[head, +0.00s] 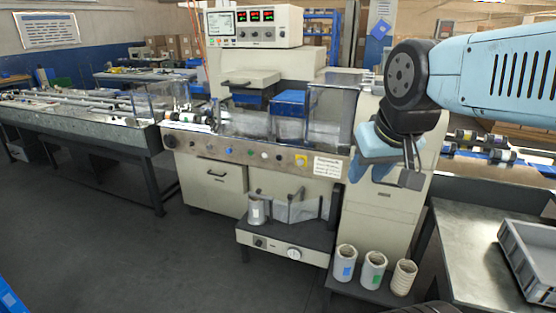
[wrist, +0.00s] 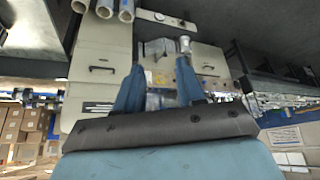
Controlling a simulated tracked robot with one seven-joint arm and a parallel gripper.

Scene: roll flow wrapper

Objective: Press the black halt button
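The flow wrapper's front panel (head: 235,149) carries a row of small round buttons and knobs in the head view. Several look dark, and they are too small to tell surely which is the black halt button. A yellow square with a button (head: 301,161) sits near the panel's right end, beside a white label (head: 328,167). My gripper (head: 386,173) is in front of the machine's right side, right of the panel and apart from it. In the wrist view, which is upside down, my gripper (wrist: 158,82) has its two blue fingers spread, with nothing held between them.
Below the panel, a shelf unit (head: 285,238) juts forward with a dial and a roll on it. Rolls (head: 374,270) stand on a low shelf at right. A grey crate (head: 530,262) sits on a metal table. A conveyor (head: 85,120) extends left. The floor at front left is clear.

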